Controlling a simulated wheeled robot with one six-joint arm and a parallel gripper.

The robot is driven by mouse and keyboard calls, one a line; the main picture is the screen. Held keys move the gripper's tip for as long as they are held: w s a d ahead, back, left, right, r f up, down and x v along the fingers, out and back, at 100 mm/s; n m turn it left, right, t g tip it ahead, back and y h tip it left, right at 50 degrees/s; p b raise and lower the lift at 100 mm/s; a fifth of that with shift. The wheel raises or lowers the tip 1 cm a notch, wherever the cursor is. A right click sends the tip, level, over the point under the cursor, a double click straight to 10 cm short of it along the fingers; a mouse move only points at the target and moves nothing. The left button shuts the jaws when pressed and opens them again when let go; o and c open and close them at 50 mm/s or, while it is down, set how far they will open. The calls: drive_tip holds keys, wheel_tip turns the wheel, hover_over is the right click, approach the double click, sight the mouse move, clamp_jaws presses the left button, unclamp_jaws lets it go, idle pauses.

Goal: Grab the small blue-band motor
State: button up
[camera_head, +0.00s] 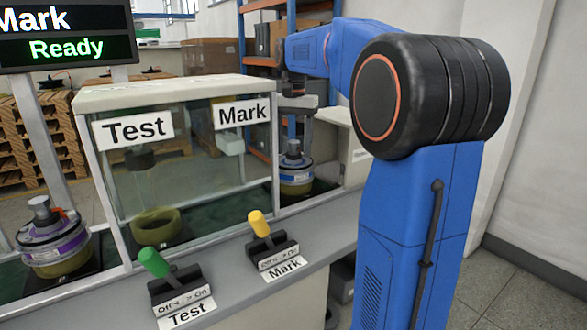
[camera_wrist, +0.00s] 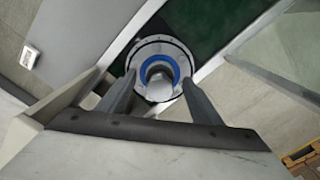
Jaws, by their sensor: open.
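The small blue-band motor (camera_head: 296,180) stands upright to the right of the glass-walled machine in the head view, a silver cylinder on top and a blue band around its body. In the wrist view the motor (camera_wrist: 159,70) is seen from above, its blue ring around a dark and silver shaft. My gripper (camera_wrist: 158,92) is open, its two dark fingers on either side of the motor's near part in the picture. Contact cannot be told.
A purple-band motor (camera_head: 52,240) stands on a dark pad at the left. The glass-walled machine (camera_head: 180,160) bears Test and Mark signs. A green lever (camera_head: 155,263) and a yellow lever (camera_head: 259,224) stand at the counter front. A screen (camera_head: 66,35) reads Mark Ready.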

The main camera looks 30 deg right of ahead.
drive_tip(key=shift+f, duration=0.35)
clamp_jaws()
drive_tip(key=shift+r, duration=0.1)
